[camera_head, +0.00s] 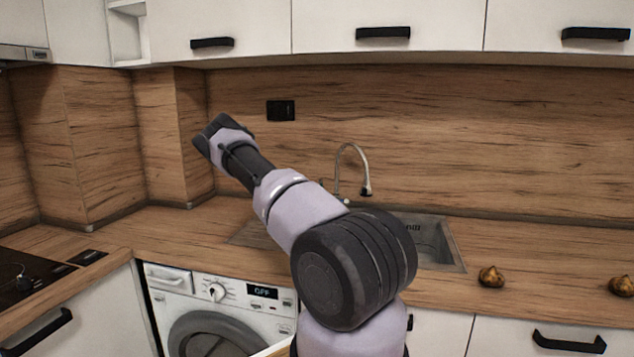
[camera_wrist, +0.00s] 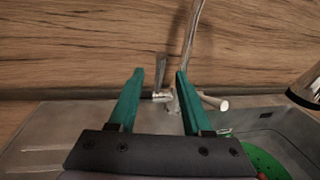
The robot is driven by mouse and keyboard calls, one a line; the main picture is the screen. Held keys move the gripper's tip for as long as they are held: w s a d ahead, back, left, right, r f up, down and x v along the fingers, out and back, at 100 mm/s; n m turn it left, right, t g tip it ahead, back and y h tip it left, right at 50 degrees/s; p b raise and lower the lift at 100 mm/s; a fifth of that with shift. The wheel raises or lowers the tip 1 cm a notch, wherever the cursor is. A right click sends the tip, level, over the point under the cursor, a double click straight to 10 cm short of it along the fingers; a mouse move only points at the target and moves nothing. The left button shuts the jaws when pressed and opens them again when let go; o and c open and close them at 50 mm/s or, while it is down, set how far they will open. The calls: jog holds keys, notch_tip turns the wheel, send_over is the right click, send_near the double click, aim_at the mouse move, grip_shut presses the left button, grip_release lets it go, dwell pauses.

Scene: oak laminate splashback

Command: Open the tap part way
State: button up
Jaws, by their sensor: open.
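The tap (camera_head: 352,150) is a thin metal arch behind the sink, its spout hanging down at the right with a dark tip. In the wrist view, the tap's column (camera_wrist: 190,45) rises just right of centre, and its small upright lever (camera_wrist: 160,70) stands left of the column. A short side cylinder (camera_wrist: 213,102) sticks out to the right at its base. My gripper (camera_wrist: 160,72) is open and empty, its two teal fingers pointing toward the tap base. The lever appears between the fingertips in the picture, with no visible contact. My arm hides part of the sink in the head view.
The sink (camera_head: 455,262) is set in the wooden counter; a green perforated disc (camera_wrist: 262,160) lies in its basin. Two small brown objects (camera_head: 491,276) (camera_head: 622,286) sit to the right. A washing machine (camera_head: 222,310) stands below. Cupboards (camera_head: 385,22) hang above.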

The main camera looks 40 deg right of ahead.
jog(key=x, duration=1)
jog(key=shift+d, duration=0.2)
jog(key=shift+c, duration=0.3)
grip_shut()
dwell(0.8)
